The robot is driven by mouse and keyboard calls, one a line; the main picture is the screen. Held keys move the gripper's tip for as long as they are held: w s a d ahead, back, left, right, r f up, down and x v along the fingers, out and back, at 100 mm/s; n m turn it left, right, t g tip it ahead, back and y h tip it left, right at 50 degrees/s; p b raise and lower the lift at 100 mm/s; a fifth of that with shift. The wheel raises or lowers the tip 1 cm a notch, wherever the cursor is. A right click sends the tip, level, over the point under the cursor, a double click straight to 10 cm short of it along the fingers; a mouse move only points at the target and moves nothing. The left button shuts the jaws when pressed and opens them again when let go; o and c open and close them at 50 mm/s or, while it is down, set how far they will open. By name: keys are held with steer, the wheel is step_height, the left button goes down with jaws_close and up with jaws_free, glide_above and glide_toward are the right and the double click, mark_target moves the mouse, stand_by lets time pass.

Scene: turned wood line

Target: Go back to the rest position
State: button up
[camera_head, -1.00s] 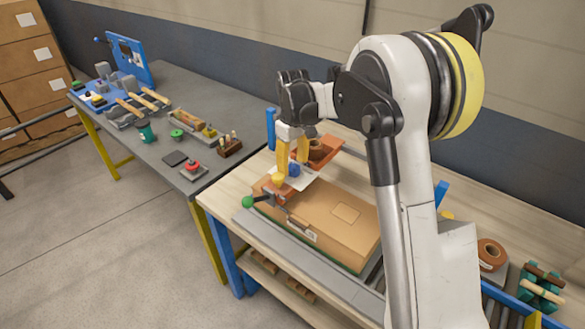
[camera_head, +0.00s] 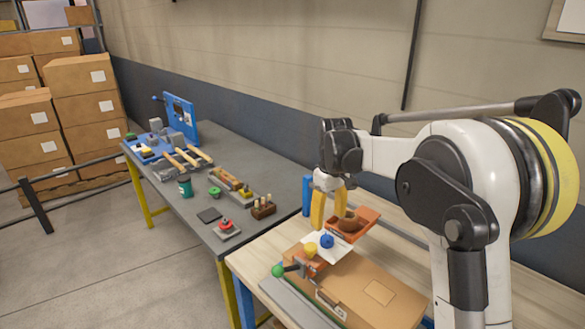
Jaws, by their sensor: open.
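My gripper (camera_head: 330,210) has yellow fingers that point down, spread apart with nothing seen between them. It hangs above the wooden bench, near an orange tray (camera_head: 366,218) that holds a brown round item. A white sheet (camera_head: 338,244) with a blue knob (camera_head: 327,241) and a yellow knob (camera_head: 310,249) lies below and in front of the fingers. My arm reaches in from the right, its forearm about level. The exact gap between the fingertips and the things below cannot be told.
A cardboard box (camera_head: 375,290) lies on the bench, with a green-knobbed tool (camera_head: 278,270) at its left end. A grey table (camera_head: 190,215) at left carries wooden pieces, a green cup (camera_head: 185,187) and a red-knobbed block (camera_head: 226,228). Stacked cartons (camera_head: 85,110) stand behind.

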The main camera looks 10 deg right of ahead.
steer(key=s+r+m+t+b, duration=0.2)
steer(key=s+r+b, duration=0.2)
steer(key=s, duration=0.6)
steer(key=s+f+m+t+b, duration=0.2)
steer(key=s+f, duration=0.2)
steer(key=s, duration=0.5)
steer(key=s+f+m+t+b, duration=0.2)
steer(key=s+f+t+b, duration=0.1)
steer(key=s, duration=0.7)
steer(key=shift+s+f, duration=0.3)
steer(key=shift+f, duration=0.6)
